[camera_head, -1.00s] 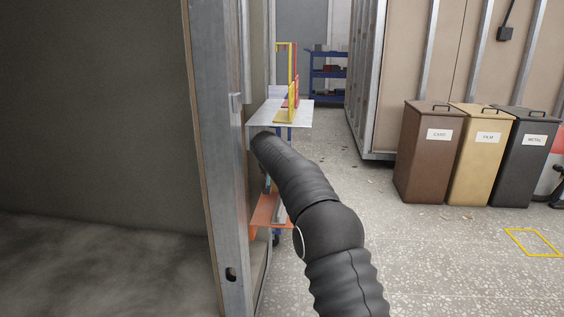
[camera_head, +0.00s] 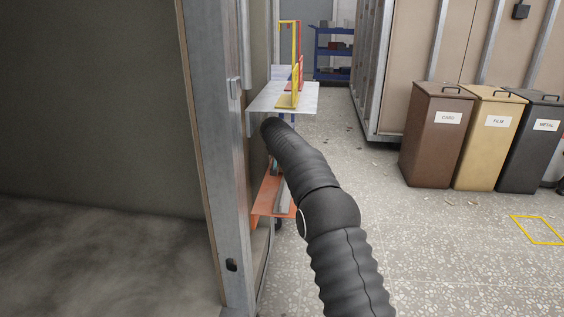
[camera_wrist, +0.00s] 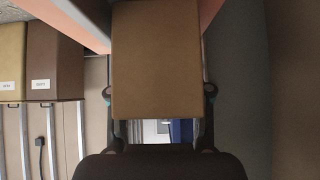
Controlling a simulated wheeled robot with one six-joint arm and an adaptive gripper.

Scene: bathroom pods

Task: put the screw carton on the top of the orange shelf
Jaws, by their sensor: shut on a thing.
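The screw carton, a plain brown box (camera_wrist: 156,60), fills the middle of the wrist view. My gripper (camera_wrist: 159,92) is shut on it, with one finger along each side. The orange shelf (camera_head: 268,197) shows low behind the grey post in the head view, partly hidden by the post and my arm. A pale orange edge (camera_wrist: 66,22), seemingly of the shelf, crosses the upper left of the wrist view close to the carton. I cannot tell whether they touch. My gripper and the carton are hidden behind my arm in the head view.
A grey metal post (camera_head: 221,165) and wall stand close left of my arm. A light tabletop (camera_head: 270,98) with yellow and red frames is above the shelf. Brown (camera_head: 437,135), tan (camera_head: 488,140) and dark (camera_head: 533,143) bins stand right.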

